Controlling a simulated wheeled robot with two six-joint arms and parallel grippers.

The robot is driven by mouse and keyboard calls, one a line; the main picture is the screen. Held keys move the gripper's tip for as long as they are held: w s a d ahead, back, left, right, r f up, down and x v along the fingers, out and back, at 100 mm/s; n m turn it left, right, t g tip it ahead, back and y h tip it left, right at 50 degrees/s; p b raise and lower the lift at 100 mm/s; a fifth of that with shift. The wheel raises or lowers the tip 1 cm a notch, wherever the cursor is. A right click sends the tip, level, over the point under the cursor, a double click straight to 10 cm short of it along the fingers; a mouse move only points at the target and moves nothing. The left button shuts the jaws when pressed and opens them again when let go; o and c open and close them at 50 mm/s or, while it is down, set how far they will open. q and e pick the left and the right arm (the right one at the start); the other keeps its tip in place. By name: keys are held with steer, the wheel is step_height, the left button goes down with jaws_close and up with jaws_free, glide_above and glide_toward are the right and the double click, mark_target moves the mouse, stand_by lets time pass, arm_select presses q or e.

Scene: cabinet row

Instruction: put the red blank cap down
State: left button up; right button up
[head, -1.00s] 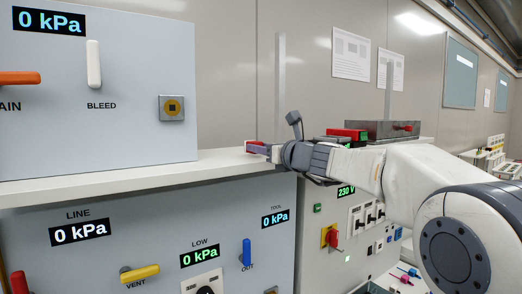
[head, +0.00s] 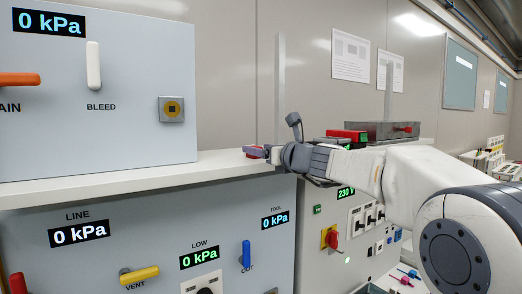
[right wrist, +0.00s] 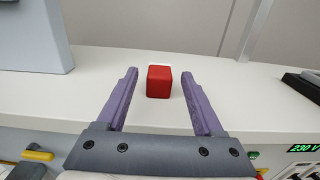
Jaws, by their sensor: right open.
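The red blank cap (right wrist: 159,82) is a small red block standing on the white shelf top (right wrist: 100,68) in the right wrist view. My right gripper (right wrist: 159,76) is open, with one purple finger on each side of the cap and a visible gap on both sides. In the head view the right gripper (head: 256,152) is at the shelf's right end, and only a little of the red cap (head: 251,148) shows there. My left gripper is not in view.
A grey panel box (head: 100,85) with a white BLEED lever stands on the shelf at left. Below is a panel with yellow VENT (head: 140,273) and blue OUT (head: 246,252) handles. A grey box with a red part (head: 382,130) stands further right.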

steer(key=b+v, duration=0.4)
steer(key=v, duration=0.8)
steer(key=shift+b, duration=0.3)
stand_by(0.4)
